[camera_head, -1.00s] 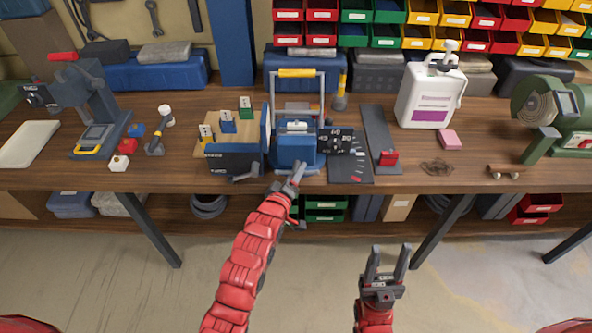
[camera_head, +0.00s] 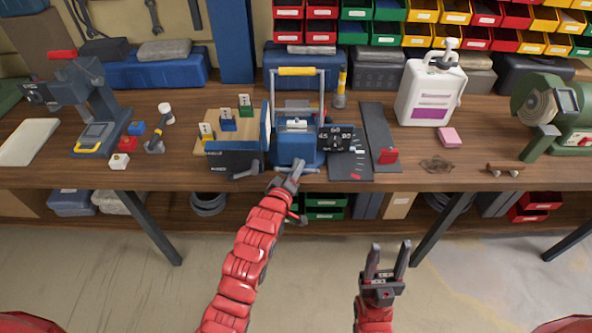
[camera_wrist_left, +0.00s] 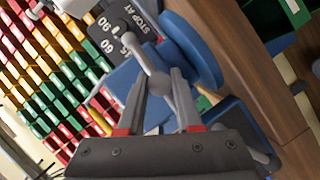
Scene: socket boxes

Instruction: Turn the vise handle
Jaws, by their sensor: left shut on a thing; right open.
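The blue vise (camera_head: 296,148) stands near the front edge of the workbench. In the left wrist view its blue body (camera_wrist_left: 130,72) lies beyond my fingers. The grey vise handle (camera_wrist_left: 145,55) is a bar with a round end, joined to a rounded hub between my fingertips. My left gripper (camera_head: 295,170) is at the vise's front, shut on the handle; it also shows in the left wrist view (camera_wrist_left: 160,84). A black "STOP AT" panel with numbers (camera_head: 335,140) is right of the vise. My right gripper (camera_head: 387,262) is open and empty in front of the bench.
A wooden block stand with coloured tags (camera_head: 215,130) is left of the vise. A green grinder (camera_head: 560,110) stands far right. The floor before the bench is clear.

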